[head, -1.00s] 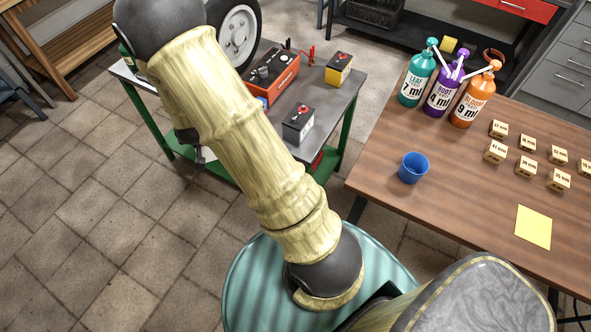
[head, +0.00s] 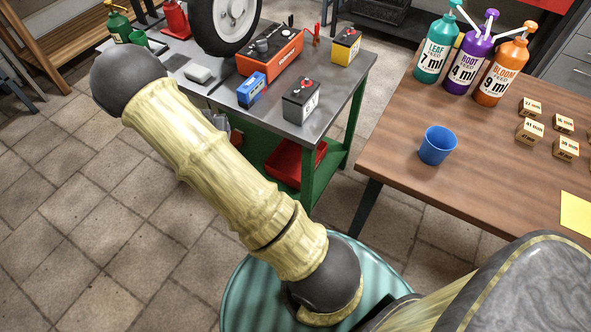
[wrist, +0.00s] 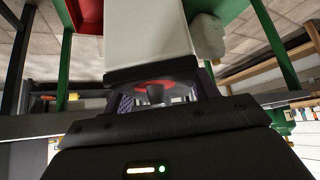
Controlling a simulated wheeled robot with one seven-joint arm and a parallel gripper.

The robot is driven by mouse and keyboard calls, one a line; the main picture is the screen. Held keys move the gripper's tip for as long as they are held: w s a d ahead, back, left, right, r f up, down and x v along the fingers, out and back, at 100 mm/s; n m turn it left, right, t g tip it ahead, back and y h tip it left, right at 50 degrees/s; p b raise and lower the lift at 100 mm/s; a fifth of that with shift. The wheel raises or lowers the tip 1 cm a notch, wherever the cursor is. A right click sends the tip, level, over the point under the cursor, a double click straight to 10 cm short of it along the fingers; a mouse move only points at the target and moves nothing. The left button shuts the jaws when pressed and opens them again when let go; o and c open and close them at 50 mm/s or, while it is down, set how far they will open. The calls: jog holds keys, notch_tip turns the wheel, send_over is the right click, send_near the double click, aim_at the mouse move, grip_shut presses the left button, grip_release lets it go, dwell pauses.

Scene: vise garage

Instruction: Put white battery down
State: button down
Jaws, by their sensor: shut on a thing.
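In the wrist view, my gripper (wrist: 165,100) is shut on the white battery (wrist: 145,28). The battery has a white body, a dark top and a red ring with a dark knob facing my gripper. Its far end runs out of the picture, so what it touches there is hidden. In the head view my gripper and the held battery cannot be made out behind my arm. The metal workbench (head: 328,118) with green legs stands ahead.
A red charger (head: 270,55) and a wheel (head: 222,22) crowd the bench's back. A pale lump (head: 198,74) lies at its left. A red bin (head: 295,160) sits below. The wooden table (head: 398,185) at right holds a blue cup (head: 437,146), pump bottles and small blocks.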

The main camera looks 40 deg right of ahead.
jog(key=w+d+f+m+g+h+b, duration=0.1)
jog(key=w+d+f+b, duration=0.1)
jog(key=d+f+b, duration=0.4)
jog(key=w+d+f+m+b, duration=0.1)
jog(key=d+f+b, duration=0.3)
jog(key=f, duration=0.4)
jog(key=m+g+h+b, duration=0.2)
jog(key=m+b, duration=0.2)
jog(key=b, duration=1)
send_over(294, 168)
notch_tip(294, 168, down, 18)
jog(key=shift+w+f+b, duration=0.2)
jog(key=shift+f+b, duration=0.95)
jog(key=shift+f, duration=0.95)
jog(key=shift+f, duration=0.15)
jog(key=shift+f+b, duration=1.3)
jog(key=shift+f, duration=1.1)
jog(key=shift+f, duration=0.15)
jog(key=shift+c, duration=2.1)
grip_release()
jog(key=shift+s+y, duration=0.1)
jog(key=shift+y, duration=0.2)
